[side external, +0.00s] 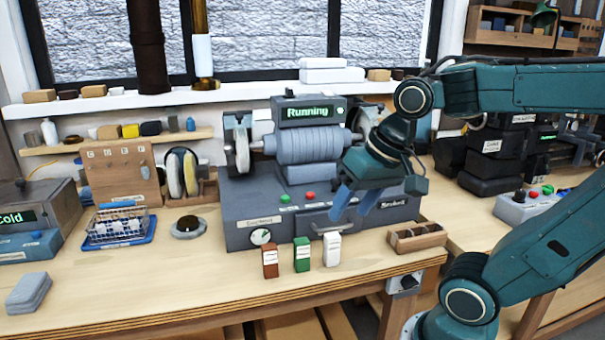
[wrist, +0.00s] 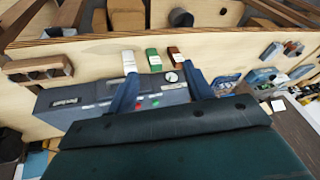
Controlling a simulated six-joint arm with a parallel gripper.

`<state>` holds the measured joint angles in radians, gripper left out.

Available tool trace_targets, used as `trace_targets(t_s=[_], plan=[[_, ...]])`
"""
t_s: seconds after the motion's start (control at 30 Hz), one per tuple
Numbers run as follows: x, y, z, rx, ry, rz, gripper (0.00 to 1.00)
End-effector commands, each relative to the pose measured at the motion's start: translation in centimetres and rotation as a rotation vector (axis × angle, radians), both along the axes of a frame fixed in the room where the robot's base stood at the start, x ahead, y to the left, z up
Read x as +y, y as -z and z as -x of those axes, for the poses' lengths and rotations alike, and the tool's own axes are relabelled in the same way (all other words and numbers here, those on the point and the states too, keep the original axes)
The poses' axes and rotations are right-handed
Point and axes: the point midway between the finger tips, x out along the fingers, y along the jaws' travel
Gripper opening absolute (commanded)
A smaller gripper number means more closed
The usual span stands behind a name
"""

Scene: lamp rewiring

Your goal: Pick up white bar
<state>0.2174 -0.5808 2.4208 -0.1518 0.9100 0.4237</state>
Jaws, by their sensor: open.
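The white bar (side external: 332,249) stands upright on the bench in front of the grey machine, at the right end of a row of three bars. In the wrist view the white bar (wrist: 129,60) is at the left of the row, beyond the left finger's tip. My gripper (side external: 356,205) is open and empty, in front of the machine's face, above and a little right of the white bar. In the wrist view my gripper (wrist: 162,72) shows two blue fingers spread apart, with nothing between them.
A green bar (side external: 302,254) and a brown bar (side external: 270,260) stand left of the white one, with small gaps. The grinder-like machine (side external: 262,205) rises close behind. A wooden tray (side external: 418,237) lies to the right. The bench front is clear.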

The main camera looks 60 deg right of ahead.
Motion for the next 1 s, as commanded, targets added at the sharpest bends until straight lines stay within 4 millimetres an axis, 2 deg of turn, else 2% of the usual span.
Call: trace_targets(t_s=[0.2, 0.5, 0.8, 1.0], plan=[[-2.4, 0.5, -2.0, 0.073, 0.351, -0.165, 0.51], [-6.6, 1.6, -4.1, 0.166, 0.841, -0.392, 0.51], [-11.8, 3.1, -4.8, 0.262, 1.334, -0.621, 0.51], [-14.7, 4.0, -4.6, 0.318, 1.592, -0.742, 0.51]])
